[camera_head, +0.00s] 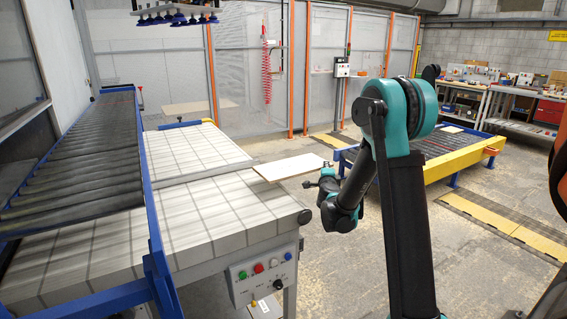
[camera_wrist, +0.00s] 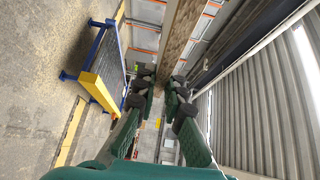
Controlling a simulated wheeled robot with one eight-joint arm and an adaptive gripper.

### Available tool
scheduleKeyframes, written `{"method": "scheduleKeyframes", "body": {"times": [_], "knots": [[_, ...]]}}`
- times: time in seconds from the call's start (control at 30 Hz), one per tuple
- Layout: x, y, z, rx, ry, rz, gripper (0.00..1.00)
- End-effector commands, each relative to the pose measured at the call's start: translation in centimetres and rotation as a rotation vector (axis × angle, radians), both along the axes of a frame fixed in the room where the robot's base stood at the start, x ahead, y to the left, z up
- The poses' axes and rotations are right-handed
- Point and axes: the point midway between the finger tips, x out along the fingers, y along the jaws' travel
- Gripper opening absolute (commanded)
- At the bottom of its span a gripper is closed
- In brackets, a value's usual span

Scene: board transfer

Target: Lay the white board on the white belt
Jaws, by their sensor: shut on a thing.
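The white board (camera_head: 288,167) is held out flat, or nearly so, to the right of the white belt (camera_head: 215,215). Its left end meets the belt's right edge in the head view; whether it is over the belt or short of it I cannot tell. My gripper (camera_head: 324,174) is shut on the board's right end. In the wrist view the board (camera_wrist: 182,42) shows as a brownish strip beyond the fingertips of my gripper (camera_wrist: 163,80). The belt has a grey grid pattern, and its top right part looks bare.
A blue-framed roller conveyor (camera_head: 85,150) stands over the belt's left side. A control box (camera_head: 262,275) hangs at the belt's front right. A yellow and blue roller table (camera_head: 455,152) stands at the right. Suction cups (camera_head: 175,17) hang above. Floor lies open between belt and roller table.

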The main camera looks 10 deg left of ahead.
Motion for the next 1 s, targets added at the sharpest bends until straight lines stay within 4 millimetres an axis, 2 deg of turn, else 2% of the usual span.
{"method": "scheduleKeyframes", "body": {"times": [0.03, 0.2, 0.3, 0.4, 0.5, 0.67, 1.0], "knots": [[-0.6, 3.1, 0.6, -0.003, 0.007, 0.011, 0.0], [-2.7, 10.4, 2.1, -0.016, 0.028, 0.013, 0.0], [-4.0, 13.6, 2.8, -0.023, 0.038, 0.012, 0.0], [-5.1, 15.8, 3.3, -0.028, 0.045, 0.011, 0.0], [-5.8, 17.0, 3.6, -0.031, 0.049, 0.01, 0.0], [-6.1, 17.6, 3.4, -0.033, 0.051, 0.007, 0.0], [-6.0, 17.5, 0.3, -0.033, 0.051, 0.007, 0.0]]}}
